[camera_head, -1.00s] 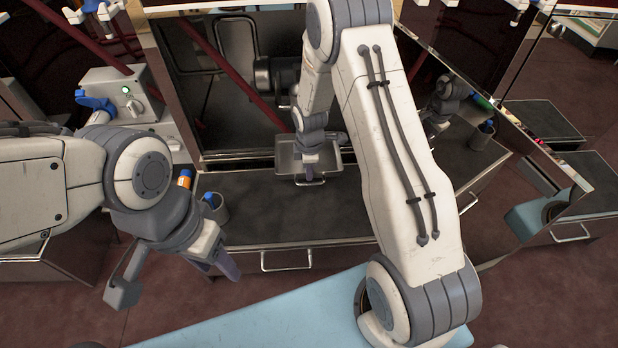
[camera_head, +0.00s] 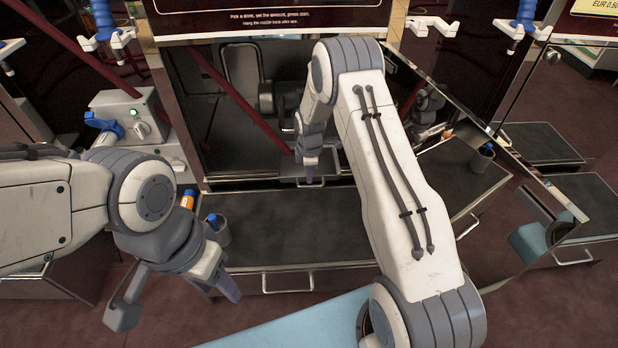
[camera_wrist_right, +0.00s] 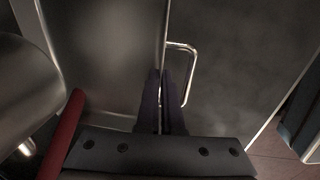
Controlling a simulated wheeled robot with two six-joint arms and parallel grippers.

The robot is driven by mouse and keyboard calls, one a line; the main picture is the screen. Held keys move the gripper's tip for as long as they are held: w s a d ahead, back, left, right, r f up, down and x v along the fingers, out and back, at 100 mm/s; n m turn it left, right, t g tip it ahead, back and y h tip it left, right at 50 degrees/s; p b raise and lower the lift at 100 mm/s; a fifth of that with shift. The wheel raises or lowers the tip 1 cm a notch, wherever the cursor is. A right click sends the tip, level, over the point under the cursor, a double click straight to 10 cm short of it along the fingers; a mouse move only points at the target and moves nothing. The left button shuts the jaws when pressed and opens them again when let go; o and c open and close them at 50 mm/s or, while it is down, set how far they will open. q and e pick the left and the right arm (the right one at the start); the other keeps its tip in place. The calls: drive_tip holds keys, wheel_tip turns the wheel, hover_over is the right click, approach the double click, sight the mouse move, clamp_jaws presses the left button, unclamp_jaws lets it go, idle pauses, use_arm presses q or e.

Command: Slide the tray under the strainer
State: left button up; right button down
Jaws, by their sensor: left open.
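The grey metal tray (camera_head: 331,163) lies in the open cabinet, mostly behind its front edge, partly hidden by my right arm. My right gripper (camera_head: 308,176) reaches down at the tray's front. In the wrist view its dark fingers (camera_wrist_right: 161,80) are together over the front edge, beside the handle. I cannot tell whether they pinch it. My left gripper (camera_head: 177,299) is open and empty, low at the left. I cannot make out the strainer.
A red pole crosses the cabinet.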

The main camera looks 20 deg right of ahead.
drive_tip(key=shift+f, duration=0.25)
idle(0.4)
drive_tip(key=c, duration=1)
unclamp_jaws()
drive_tip(key=shift+f, duration=0.1)
